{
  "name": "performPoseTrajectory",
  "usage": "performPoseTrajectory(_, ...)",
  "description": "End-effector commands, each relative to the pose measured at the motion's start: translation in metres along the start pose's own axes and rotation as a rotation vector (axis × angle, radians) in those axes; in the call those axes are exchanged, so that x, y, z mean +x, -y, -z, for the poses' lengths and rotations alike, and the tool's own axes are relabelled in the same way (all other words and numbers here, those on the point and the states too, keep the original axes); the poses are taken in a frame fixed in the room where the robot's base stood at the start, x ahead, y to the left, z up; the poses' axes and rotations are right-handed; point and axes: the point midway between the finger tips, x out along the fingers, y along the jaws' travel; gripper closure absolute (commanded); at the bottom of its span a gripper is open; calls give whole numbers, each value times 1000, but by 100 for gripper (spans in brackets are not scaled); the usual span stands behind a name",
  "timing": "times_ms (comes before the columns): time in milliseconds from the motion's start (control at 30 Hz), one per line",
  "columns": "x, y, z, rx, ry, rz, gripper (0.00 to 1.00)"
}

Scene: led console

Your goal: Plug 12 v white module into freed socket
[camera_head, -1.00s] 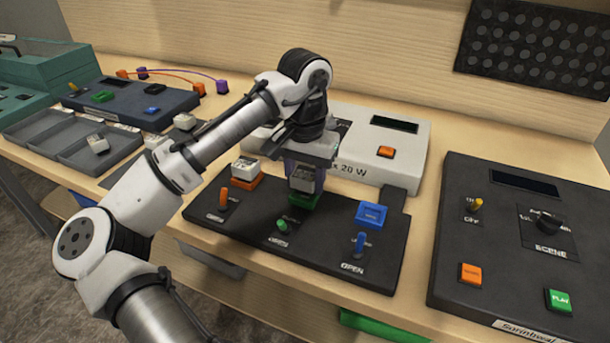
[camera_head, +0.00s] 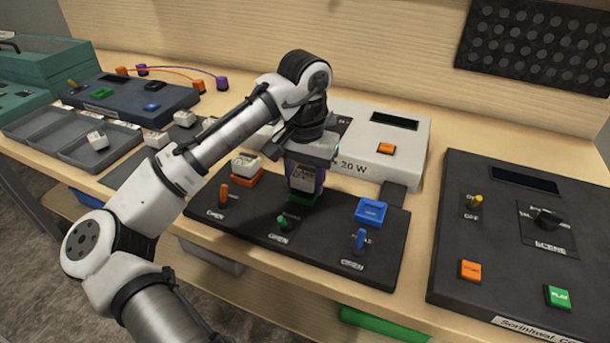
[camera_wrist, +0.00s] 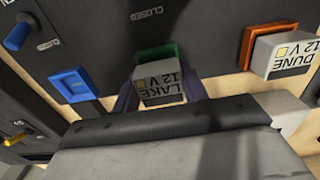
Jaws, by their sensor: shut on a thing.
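My gripper (camera_head: 304,180) is shut on a pale module (camera_wrist: 163,92), whose label reads LAKE 12 V in the wrist view. Its purple fingers flank the module. The green socket (camera_wrist: 155,54) is right at the module's lower end; it shows under the module in the head view (camera_head: 298,199). I cannot tell whether the module is seated or just above the socket. A DUNE 12 V module (camera_wrist: 290,52) sits in the orange socket (camera_head: 248,178) to the left in the head view. The blue socket (camera_head: 370,213) to the right looks empty.
Orange (camera_head: 223,195), green (camera_head: 284,221) and blue (camera_head: 360,241) levers stand in front of the sockets. A grey tray (camera_head: 72,153) and loose white modules (camera_head: 156,139) lie to the left. A white box (camera_head: 408,160) stands behind, a black console (camera_head: 520,240) right.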

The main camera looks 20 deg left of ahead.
Motion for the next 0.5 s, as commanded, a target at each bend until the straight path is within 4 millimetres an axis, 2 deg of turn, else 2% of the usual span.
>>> performPoseTrajectory(500,4,0,0,1,1,-3,80)
